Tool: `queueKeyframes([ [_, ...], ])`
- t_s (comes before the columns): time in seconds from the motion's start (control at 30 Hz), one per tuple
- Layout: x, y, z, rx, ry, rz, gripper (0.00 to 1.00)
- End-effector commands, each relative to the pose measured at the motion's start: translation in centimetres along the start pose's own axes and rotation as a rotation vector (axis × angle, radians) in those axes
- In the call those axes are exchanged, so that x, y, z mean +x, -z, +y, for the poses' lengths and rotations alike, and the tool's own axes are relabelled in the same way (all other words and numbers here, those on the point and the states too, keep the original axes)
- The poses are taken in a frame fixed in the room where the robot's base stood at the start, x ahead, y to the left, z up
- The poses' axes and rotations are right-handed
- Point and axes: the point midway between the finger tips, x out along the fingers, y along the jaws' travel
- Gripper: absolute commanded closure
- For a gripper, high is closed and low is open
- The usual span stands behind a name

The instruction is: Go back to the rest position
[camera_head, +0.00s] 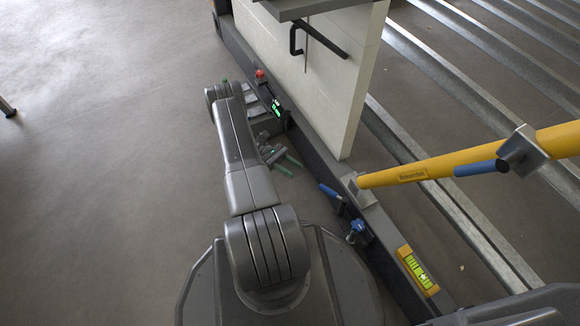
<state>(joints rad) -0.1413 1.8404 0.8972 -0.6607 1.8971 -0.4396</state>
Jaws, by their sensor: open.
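My gripper (289,165) is low beside the dark frame beam, left of the white panel. Its two green-tipped fingers are apart and point right, toward the beam. Nothing shows between them. My grey arm reaches forward from the bottom middle and bends down at its far end, hiding part of the gripper's wrist. I cannot tell whether the fingertips touch the beam.
A white panel (330,75) with a black handle (318,40) stands on the dark beam (325,165).

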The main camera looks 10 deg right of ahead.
Motion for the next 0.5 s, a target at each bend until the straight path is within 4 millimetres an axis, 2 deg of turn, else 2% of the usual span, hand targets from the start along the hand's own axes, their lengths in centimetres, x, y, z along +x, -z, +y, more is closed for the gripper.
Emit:
queueKeyframes([
  [0.13,-0.61,0.04,-0.01,-0.001,0.001,0.001,0.59],
  [0.5,-0.65,0.03,-0.01,-0.001,0.001,0.000,0.59],
])
